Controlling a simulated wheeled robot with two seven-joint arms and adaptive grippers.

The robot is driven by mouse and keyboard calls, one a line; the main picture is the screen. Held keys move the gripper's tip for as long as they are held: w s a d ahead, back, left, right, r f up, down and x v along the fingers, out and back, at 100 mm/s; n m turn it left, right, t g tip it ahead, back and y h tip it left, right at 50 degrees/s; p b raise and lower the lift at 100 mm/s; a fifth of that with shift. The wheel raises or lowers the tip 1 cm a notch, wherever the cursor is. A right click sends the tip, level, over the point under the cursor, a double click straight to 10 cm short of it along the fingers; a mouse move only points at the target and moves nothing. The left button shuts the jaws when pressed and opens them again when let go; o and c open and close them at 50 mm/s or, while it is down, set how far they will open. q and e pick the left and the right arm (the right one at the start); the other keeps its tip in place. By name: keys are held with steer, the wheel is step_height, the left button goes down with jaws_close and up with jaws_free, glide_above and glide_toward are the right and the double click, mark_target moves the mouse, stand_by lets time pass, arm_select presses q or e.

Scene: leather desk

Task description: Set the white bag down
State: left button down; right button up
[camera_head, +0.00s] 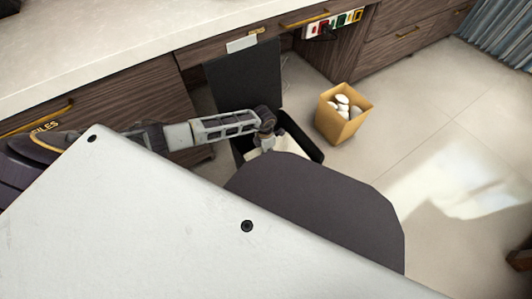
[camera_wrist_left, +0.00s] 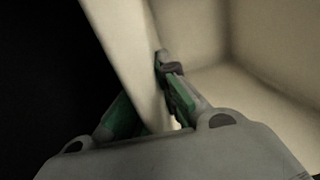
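The white bag (camera_head: 291,146) looks cream coloured and shows only in part, inside an open black box (camera_head: 306,137) on the floor. In the left wrist view its pale wall (camera_wrist_left: 128,45) runs between my fingers, with the bag's open inside to the right. My left gripper (camera_head: 266,143) reaches down into the box at the bag. In the left wrist view the left gripper (camera_wrist_left: 156,88) has one finger on each side of the wall and appears shut on it. The far fingertip is hidden behind the wall. The bag's bottom is hidden in the head view. My right gripper is not in view.
The box's black lid (camera_head: 245,75) stands upright against the drawers. A tan bin (camera_head: 342,127) with several white round things stands to its right. A pale desk top (camera_head: 130,35) with wooden drawers (camera_head: 110,98) runs behind.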

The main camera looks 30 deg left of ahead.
arm_select(q)
steer(key=shift+f, duration=0.15)
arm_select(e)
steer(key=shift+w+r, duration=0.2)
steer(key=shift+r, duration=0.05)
arm_select(q)
steer(key=c, duration=1.6)
jaws_free()
steer(key=shift+c, duration=0.2)
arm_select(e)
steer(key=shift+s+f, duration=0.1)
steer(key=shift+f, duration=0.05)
